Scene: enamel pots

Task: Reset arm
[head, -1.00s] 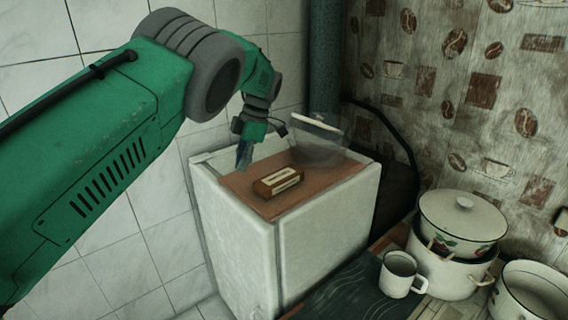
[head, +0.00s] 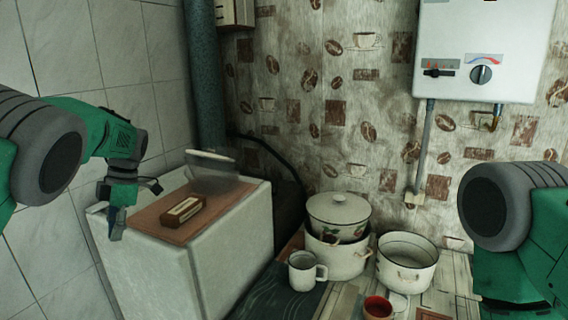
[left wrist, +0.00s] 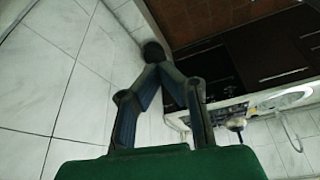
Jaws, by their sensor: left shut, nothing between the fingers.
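My left gripper (head: 116,224) hangs pointing down beside the left edge of the white cabinet in the head view. It is shut and empty; in the left wrist view its fingertips (left wrist: 153,52) meet in front of tiles and a dark panel. My right arm shows at the right of the head view, but its gripper is out of the picture.
The white cabinet (head: 190,268) has a brown top bearing a small box (head: 183,211) and a clear container (head: 212,172). A lidded pot (head: 338,238), a white mug (head: 305,270), an open pot (head: 407,262) and a red cup (head: 378,307) stand right of it. A water heater (head: 484,50) hangs above.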

